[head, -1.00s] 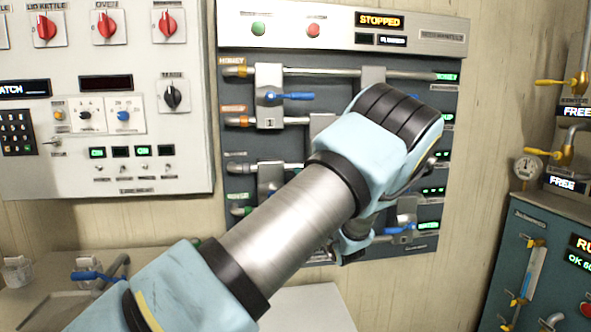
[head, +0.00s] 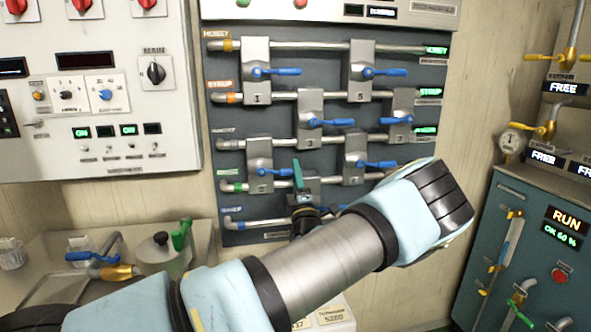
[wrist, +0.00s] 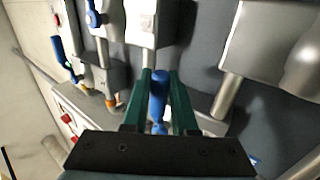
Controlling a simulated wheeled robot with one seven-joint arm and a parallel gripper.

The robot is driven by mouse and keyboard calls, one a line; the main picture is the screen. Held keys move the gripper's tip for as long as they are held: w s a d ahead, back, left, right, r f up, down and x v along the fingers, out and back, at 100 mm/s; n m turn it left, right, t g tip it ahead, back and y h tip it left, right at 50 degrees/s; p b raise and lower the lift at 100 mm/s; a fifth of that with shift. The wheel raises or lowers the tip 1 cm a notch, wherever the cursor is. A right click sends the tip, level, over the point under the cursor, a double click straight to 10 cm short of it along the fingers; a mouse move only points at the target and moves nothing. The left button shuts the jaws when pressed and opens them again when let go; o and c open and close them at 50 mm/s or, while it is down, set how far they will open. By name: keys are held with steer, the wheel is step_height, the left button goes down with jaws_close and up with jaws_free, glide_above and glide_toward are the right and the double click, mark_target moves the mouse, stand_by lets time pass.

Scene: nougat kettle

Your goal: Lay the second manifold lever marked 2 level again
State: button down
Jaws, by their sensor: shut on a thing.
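The manifold panel (head: 330,70) carries several grey valve blocks with blue levers. The lower-left block, with a mark too small to read, has a blue lever (head: 270,172) lying about level, its free end reaching my gripper (head: 298,178). In the wrist view, the green fingers of my gripper (wrist: 158,92) are shut on a blue lever handle (wrist: 158,85). I take this to be the lower-left lever, the likely lever 2, but the mark does not confirm it. My gripper hides part of the block behind it.
Other blue levers sit close around, such as the upper left one (head: 275,71) and the middle one (head: 330,122), all about level. Pipes run across the panel. A counter with a lidded pot (head: 160,253) stands lower left; a teal cabinet (head: 520,240) stands right.

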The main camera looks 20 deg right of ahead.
steer(key=shift+f, duration=0.1)
steer(key=c, duration=0.7)
jaws_free()
steer(key=b+v, duration=0.3)
steer(key=v, duration=0.7)
steer(key=shift+s+f+b, duration=0.2)
steer(key=shift+s+b, duration=0.15)
steer(key=shift+b, duration=0.05)
steer(key=shift+s+a, duration=0.1)
